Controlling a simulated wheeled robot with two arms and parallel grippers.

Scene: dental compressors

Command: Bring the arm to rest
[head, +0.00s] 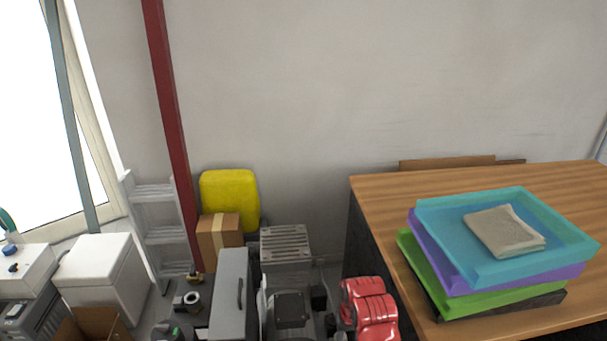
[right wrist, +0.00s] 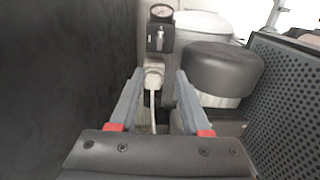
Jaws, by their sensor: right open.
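My right gripper (right wrist: 154,100) shows in the right wrist view, its two grey fingers apart with nothing between them. Beyond the fingertips is compressor equipment: a pressure gauge (right wrist: 161,12) on a dark block and a pale fitting with a white hose (right wrist: 152,85). A dark round cap (right wrist: 224,68) on a light cylinder stands to the right of the fingers. I cannot tell if the fingers touch anything. Neither gripper shows in the head view.
A wooden table (head: 385,200) at the right holds stacked trays (head: 450,250) with a folded cloth (head: 505,230). Compressors, red tanks (head: 370,310), a yellow case (head: 230,195) and a stepladder (head: 160,235) crowd the floor. A dark wall (right wrist: 65,70) is close left of the gripper, a perforated panel (right wrist: 288,85) right.

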